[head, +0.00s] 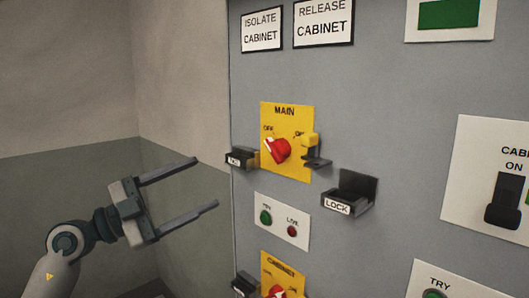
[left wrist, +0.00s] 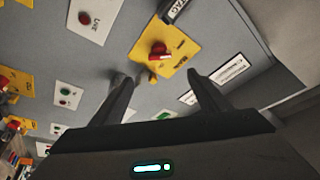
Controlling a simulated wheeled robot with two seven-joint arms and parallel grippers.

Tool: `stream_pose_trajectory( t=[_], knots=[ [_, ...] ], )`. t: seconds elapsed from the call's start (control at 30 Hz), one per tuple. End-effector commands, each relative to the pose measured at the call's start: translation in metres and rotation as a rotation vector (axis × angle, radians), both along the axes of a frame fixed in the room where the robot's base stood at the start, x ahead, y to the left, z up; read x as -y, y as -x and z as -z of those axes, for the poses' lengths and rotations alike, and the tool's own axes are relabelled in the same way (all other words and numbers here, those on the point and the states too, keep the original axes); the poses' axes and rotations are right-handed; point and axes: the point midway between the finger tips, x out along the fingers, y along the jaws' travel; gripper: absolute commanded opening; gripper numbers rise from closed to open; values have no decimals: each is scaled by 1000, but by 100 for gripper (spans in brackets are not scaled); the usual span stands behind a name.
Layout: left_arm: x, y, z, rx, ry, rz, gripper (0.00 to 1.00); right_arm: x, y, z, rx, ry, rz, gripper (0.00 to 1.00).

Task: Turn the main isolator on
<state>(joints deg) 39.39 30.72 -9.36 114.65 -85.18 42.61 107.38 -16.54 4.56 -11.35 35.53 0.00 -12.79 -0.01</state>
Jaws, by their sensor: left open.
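The main isolator (head: 286,142) is a yellow plate marked MAIN with OFF at left and ON at right, on a grey cabinet. Its red knob (head: 276,151) has its pointer turned toward OFF. A small yellow piece (head: 310,140) sits on a dark bracket at the plate's right side. My left gripper (head: 206,183) is open and empty, left of the isolator and apart from it. In the left wrist view a yellow plate with a red knob (left wrist: 159,50) shows beyond the open fingers (left wrist: 158,80). My right gripper is not in view.
A dark LOCK holder (head: 350,194) juts out right of the isolator, and a smaller one (head: 241,158) at its left. A second yellow isolator marked CABINET (head: 282,275) is below, under a white plate with green and red lamps (head: 281,221). A black handle (head: 504,203) is at right.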

Motion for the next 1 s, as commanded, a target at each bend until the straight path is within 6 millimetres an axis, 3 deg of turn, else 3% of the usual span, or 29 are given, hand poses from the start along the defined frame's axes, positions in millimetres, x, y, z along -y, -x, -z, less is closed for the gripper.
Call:
stream_pose_trajectory(
  t=[0.27, 0.57, 1.0],
  knots=[
    [0, -1, 1, -1, 2, 0, 69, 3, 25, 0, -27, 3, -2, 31],
    [13, -8, -4, -2, 4, 1, 69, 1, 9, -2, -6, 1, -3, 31],
    [74, -40, -23, 0, 5, 2, 69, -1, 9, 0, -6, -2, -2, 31]
  ],
)
